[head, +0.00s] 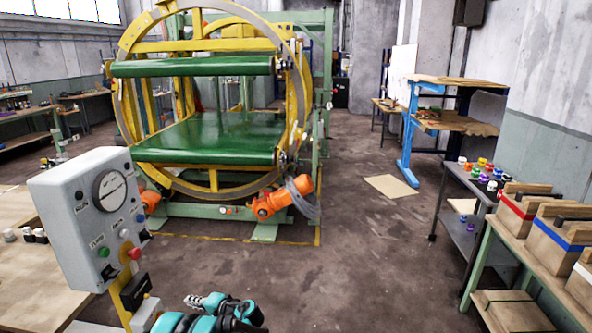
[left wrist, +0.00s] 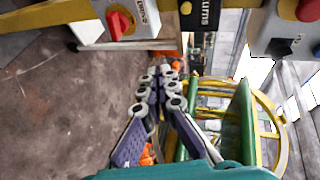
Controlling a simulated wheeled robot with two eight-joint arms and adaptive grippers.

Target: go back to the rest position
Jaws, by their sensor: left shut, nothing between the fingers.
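My left gripper (head: 194,300), with its teal wrist, is at the bottom of the head view, low and to the right of the control box. Its fingers are together and hold nothing. In the left wrist view the jointed fingers (left wrist: 163,88) meet with no object between them. The grey control box (head: 85,225) has a dial (head: 110,190), a green button (head: 103,253) and a red button (head: 134,254). The gripper looks apart from it. In the left wrist view a red rotary switch (left wrist: 118,24) shows near the top edge. My right gripper is in neither view.
The green and yellow ring inverter (head: 210,140) stands ahead, with orange motors (head: 268,204) at its base. A bench with wooden boxes (head: 530,215) and a trolley with coloured caps (head: 480,180) are on the right. The floor between is mostly clear.

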